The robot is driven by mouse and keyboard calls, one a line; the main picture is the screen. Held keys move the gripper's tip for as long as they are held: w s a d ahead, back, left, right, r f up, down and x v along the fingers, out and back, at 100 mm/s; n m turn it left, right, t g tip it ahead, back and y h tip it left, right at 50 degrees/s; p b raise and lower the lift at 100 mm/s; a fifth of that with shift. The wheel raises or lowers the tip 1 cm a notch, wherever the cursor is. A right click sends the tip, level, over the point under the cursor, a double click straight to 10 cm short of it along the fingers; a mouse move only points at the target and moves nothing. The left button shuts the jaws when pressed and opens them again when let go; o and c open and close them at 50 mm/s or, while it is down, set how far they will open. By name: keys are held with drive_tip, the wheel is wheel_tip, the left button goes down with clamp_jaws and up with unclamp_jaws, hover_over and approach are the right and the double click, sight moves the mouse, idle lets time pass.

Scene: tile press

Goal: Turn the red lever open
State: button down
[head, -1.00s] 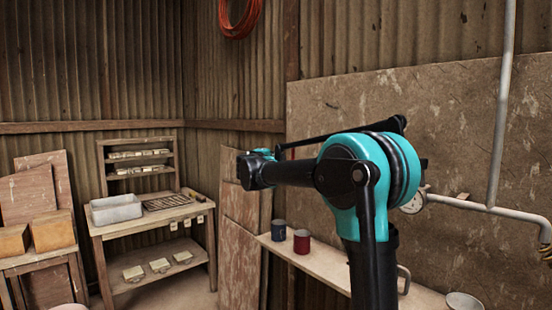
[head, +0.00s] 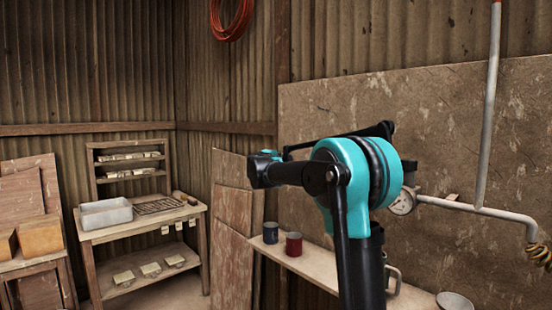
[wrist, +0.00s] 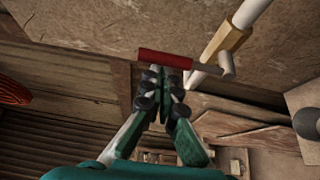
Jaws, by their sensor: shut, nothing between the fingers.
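The red lever (wrist: 165,59) shows in the wrist view as a red grip on a pale metal arm. The arm joins a brass-coloured valve body (wrist: 226,44) on a white pipe (wrist: 252,12). My gripper (wrist: 166,72) is shut and empty, with its fingertips just below the red grip in the picture. I cannot tell whether they touch it. In the head view my gripper is out of sight. A small red bit (head: 497,2) shows at the top edge by the pipe (head: 488,110); I cannot tell whether it is the lever.
A pressure gauge (head: 402,202) sits on a side pipe on the wall board (head: 440,120). A narrow shelf (head: 318,268) with a red mug (head: 294,244) and a dark mug (head: 271,232) runs below. A wooden workbench (head: 100,235) stands at left.

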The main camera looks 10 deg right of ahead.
drive_tip(key=shift+s+d+m+t, duration=0.25)
drive_tip(key=shift+s+m+t, duration=0.05)
drive_tip(key=shift+m, duration=0.2)
idle(0.3)
drive_tip(key=s+d+f+m+g+h, duration=0.1)
drive_tip(key=m+h, duration=0.4)
drive_tip(key=m, duration=0.5)
drive_tip(key=s+d+f+m+h, duration=0.3)
drive_tip(key=s+f+m+h, duration=0.2)
drive_tip(key=m, duration=0.6)
drive_tip(key=shift+s+d+f+g+h, duration=0.15)
drive_tip(key=shift+d+f+g+h, duration=0.2)
drive_tip(key=shift+h, duration=0.25)
drive_tip(key=shift+f, duration=0.15)
